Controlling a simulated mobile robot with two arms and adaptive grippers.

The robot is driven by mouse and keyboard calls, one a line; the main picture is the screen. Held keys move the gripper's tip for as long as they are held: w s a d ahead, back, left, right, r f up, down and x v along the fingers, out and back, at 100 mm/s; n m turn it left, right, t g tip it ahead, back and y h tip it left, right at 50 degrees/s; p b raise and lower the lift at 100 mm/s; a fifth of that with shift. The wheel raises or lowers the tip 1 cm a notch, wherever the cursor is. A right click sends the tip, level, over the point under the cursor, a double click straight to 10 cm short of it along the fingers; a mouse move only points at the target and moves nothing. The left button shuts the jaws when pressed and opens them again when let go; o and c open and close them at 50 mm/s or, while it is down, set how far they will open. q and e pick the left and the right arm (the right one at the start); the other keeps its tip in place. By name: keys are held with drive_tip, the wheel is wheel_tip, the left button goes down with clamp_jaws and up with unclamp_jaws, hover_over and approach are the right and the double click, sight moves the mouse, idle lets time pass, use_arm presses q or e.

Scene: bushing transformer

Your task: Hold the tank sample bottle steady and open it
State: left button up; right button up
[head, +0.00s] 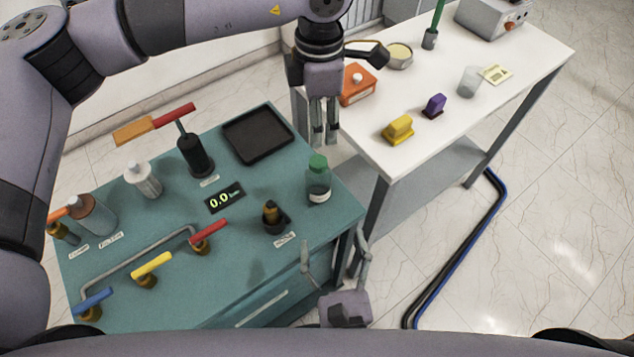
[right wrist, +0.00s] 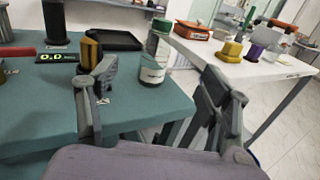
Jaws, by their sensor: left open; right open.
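The tank sample bottle (head: 318,189) has a clear body with a white label and a green cap (head: 317,163). It stands upright near the right end of the teal bench, with dark liquid inside. It also shows in the right wrist view (right wrist: 152,72), beyond and between the open fingers. My left gripper (head: 324,140) points down just above and behind the bottle cap, open and empty. My right gripper (head: 336,258) is open and empty, low at the bench's front edge, in front of the bottle and apart from it; it shows also in the right wrist view (right wrist: 160,108).
The teal bench (head: 250,255) carries a brass fitting in a black holder (head: 274,218), a black tray (head: 257,136), a gauge display (head: 224,197) and valves with coloured handles. A white table (head: 450,130) with a yellow block (head: 398,130) stands at the right.

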sight(320, 189)
use_arm(q)
drive_tip(key=f+b, duration=0.1)
drive_tip(key=f, duration=0.1)
drive_tip(key=f+b, duration=0.1)
drive_tip(key=shift+w+f, duration=0.2)
drive_tip(key=shift+f, duration=0.2)
drive_tip(key=shift+w+b, duration=0.1)
drive_tip(key=shift+b, duration=0.2)
drive_tip(key=shift+r, duration=0.1)
use_arm(e)
drive_tip(key=w+a+f, duration=0.1)
drive_tip(key=w, duration=0.5)
drive_tip(key=w+f, duration=0.1)
drive_tip(key=w, duration=0.4)
drive_tip(key=w+a+f, duration=0.1)
drive_tip(key=w, duration=0.5)
drive_tip(key=shift+w+a+f, duration=0.3)
drive_tip(key=shift+a, duration=0.05)
drive_tip(key=shift+c, duration=0.3)
clamp_jaws()
